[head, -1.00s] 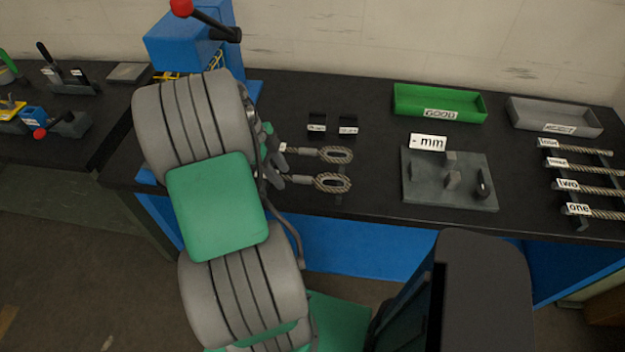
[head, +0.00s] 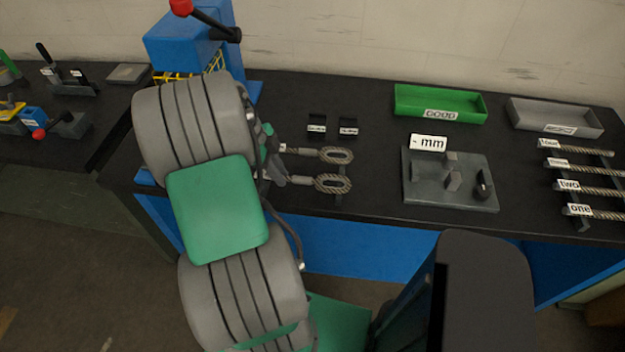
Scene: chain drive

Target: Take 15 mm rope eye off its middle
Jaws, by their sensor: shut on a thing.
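Two rope eyes lie at the middle of the black bench, the upper rope eye (head: 350,156) and the lower rope eye (head: 349,184). Each has a grey sleeve at its left, and their sizes cannot be read. A dark support bar (head: 341,170) runs under their loops. My gripper (head: 277,174) is just left of the sleeves, largely hidden behind my arm. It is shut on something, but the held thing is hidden. I cannot tell whether it touches either visible eye.
A blue press (head: 184,50) with a red-knobbed lever stands behind my arm. Two small black labelled blocks (head: 348,127) sit behind the eyes. To the right are a grey plate (head: 425,185) with an "mm" sign, a green GOOD tray (head: 400,108), a grey tray (head: 590,122) and labelled ropes (head: 592,190).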

